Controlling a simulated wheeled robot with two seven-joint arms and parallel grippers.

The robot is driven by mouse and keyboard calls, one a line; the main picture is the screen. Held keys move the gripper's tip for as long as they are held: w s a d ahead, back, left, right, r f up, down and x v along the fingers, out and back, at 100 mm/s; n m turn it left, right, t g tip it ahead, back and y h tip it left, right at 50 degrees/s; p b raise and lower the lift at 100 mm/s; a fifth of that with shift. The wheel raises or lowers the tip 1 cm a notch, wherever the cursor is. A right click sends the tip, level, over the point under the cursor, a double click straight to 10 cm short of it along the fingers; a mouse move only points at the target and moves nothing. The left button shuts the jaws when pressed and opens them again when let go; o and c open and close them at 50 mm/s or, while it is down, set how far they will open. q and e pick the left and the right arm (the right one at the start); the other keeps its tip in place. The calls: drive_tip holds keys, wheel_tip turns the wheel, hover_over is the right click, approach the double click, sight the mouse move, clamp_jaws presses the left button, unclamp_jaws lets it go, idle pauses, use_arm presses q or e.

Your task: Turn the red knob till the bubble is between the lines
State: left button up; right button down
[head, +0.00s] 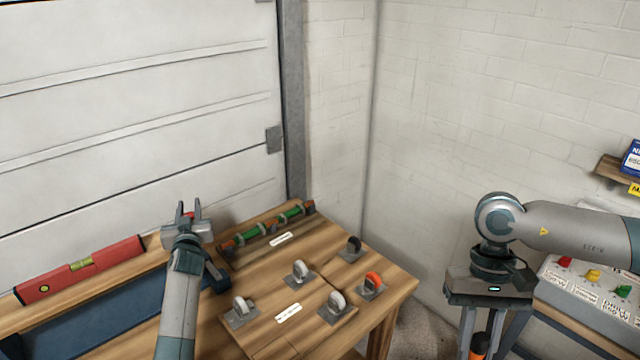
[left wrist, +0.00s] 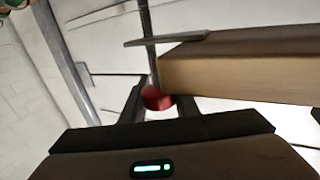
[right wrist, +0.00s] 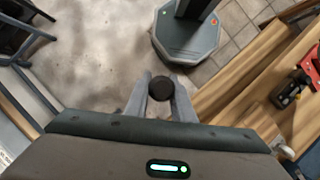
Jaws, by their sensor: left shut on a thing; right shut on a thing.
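The red knob (left wrist: 156,98) shows in the left wrist view at the end of a thin metal rod (left wrist: 148,45). My left gripper (left wrist: 159,104) has its fingers on either side of the knob and is shut on it. In the head view my left gripper (head: 189,211) is at the back of the bench, and only a little red shows between its fingers. The red spirit level (head: 115,254) lies to its left, with a yellow-green vial (head: 81,265); the bubble is too small to make out. My right gripper (right wrist: 160,92) is shut on a black-ended orange tool (head: 479,346).
A grey box with coloured knobs (head: 590,290) is at the right. Floor lies between.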

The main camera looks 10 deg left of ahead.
use_arm(q)
drive_tip(key=shift+d+h, duration=0.1)
drive_tip(key=shift+h, duration=0.2)
use_arm(e)
drive_tip(key=shift+r, duration=0.5)
use_arm(q)
drive_tip(key=o, duration=1.1)
drive_tip(key=shift+w, duration=0.1)
drive_tip(key=shift+c, duration=0.2)
use_arm(e)
wheel_tip(320, 180, down, 2)
drive_tip(key=shift+f+b, duration=0.1)
drive_tip(key=shift+b, duration=0.8)
use_arm(q)
drive_tip(key=v, duration=1.2)
